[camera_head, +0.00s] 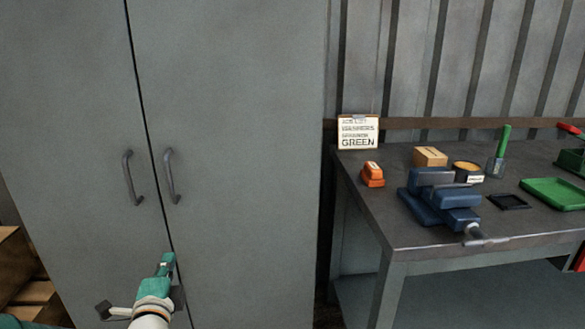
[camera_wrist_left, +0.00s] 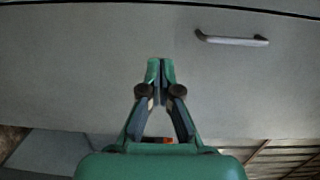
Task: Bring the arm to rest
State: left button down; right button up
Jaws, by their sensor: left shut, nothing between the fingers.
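My left arm comes in at the bottom of the head view, and its green left gripper (camera_head: 167,262) is in front of the grey cabinet (camera_head: 250,120), below the door handles. In the left wrist view the fingertips of the left gripper (camera_wrist_left: 161,68) are together, with nothing between them. A cabinet door handle (camera_wrist_left: 232,40) shows at the upper right of that view, apart from the fingers. Both cabinet doors look shut in the head view. Whether the fingertips touch the door I cannot tell. My right gripper is not in view.
A workbench (camera_head: 400,225) stands right of the cabinet. It bears a blue vise (camera_head: 440,200), an orange object (camera_head: 372,175), a cardboard box (camera_head: 430,156), a green tray (camera_head: 555,193) and a sign (camera_head: 358,132). The cabinet's left handle (camera_head: 132,178) and right handle (camera_head: 171,176) stick out. Wooden crates (camera_head: 20,265) are at lower left.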

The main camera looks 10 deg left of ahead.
pick_arm(q)
jog(key=s+d+f+g+h, duration=0.2)
jog(key=d+f+g, duration=0.15)
jog(key=f, duration=0.85)
jog(key=s+d+f+g+h, duration=0.1)
jog(key=d+f+g+h, duration=0.3)
jog(key=f, duration=0.8)
jog(key=s+d+f+n+g+h, duration=0.1)
jog(key=s+d+f+n+g, duration=0.3)
jog(key=s+f, duration=0.35)
jog(key=s+d+f+n+g+h, duration=0.1)
jog(key=s+d+f+n+g, duration=0.1)
jog(key=s+d+f+n, duration=0.4)
jog(key=s+d+f+n+g+h, duration=0.1)
jog(key=s+d+f+n+g, duration=0.2)
jog(key=s+n, duration=0.4)
notch_tip(320, 180, up, 23)
jog(key=s+p, duration=0.1)
jog(key=p, duration=2.1)
jog(key=shift+s+p, duration=0.15)
jog(key=shift+p, duration=0.15)
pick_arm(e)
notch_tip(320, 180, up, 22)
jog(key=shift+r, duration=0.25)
